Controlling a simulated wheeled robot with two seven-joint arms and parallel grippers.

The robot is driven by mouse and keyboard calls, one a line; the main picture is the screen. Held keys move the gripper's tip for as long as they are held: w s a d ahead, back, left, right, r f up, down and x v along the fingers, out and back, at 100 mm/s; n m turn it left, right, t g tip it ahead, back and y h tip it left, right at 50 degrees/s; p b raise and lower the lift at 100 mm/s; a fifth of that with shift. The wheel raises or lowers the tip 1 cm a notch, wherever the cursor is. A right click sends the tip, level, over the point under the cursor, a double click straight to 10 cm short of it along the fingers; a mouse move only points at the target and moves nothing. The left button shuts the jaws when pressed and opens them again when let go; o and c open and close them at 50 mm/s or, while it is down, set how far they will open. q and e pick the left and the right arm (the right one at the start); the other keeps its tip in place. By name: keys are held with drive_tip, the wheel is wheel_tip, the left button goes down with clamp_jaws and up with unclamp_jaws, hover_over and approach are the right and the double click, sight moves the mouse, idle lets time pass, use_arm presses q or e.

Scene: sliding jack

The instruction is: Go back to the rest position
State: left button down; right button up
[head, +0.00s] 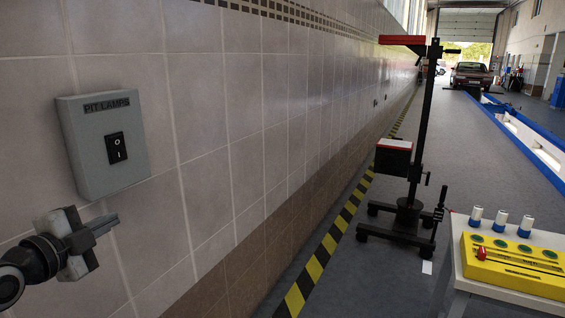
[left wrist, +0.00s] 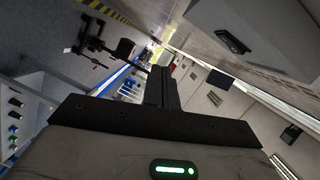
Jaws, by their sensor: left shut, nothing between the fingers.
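My left gripper (head: 103,224) is at the lower left of the head view, in front of the tiled wall. It is shut and empty, just below a grey switch box (head: 104,143) labelled PIT LAMPS with a black rocker switch (head: 116,147). A gap shows between the gripper and the box. In the left wrist view the shut fingers (left wrist: 163,87) point away from the camera, and the grey box (left wrist: 262,35) is at the upper right, apart from them. My right gripper is in neither view.
A black wheeled stand (head: 409,150) is on the floor by the yellow-black stripe (head: 325,245). A yellow control panel (head: 512,265) on a white table is at the lower right. A blue-edged pit (head: 525,135) and a car (head: 471,75) are farther back.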

use_arm(q)
drive_tip(key=s+d+f+n+g, duration=0.1)
drive_tip(key=s+d+f+n, duration=0.15)
drive_tip(key=f, duration=0.35)
drive_tip(key=s+d+f+n+g, duration=0.1)
drive_tip(key=d+f, duration=0.2)
drive_tip(key=f, duration=0.4)
drive_tip(key=s+d+f+n+g, duration=0.3)
drive_tip(key=s+d+f+n, duration=0.7)
drive_tip(key=s+d+f, duration=0.6)
drive_tip(key=shift+s+d+n+g+h, duration=0.4)
drive_tip(key=shift+s+d, duration=0.15)
drive_tip(key=shift+s, duration=0.4)
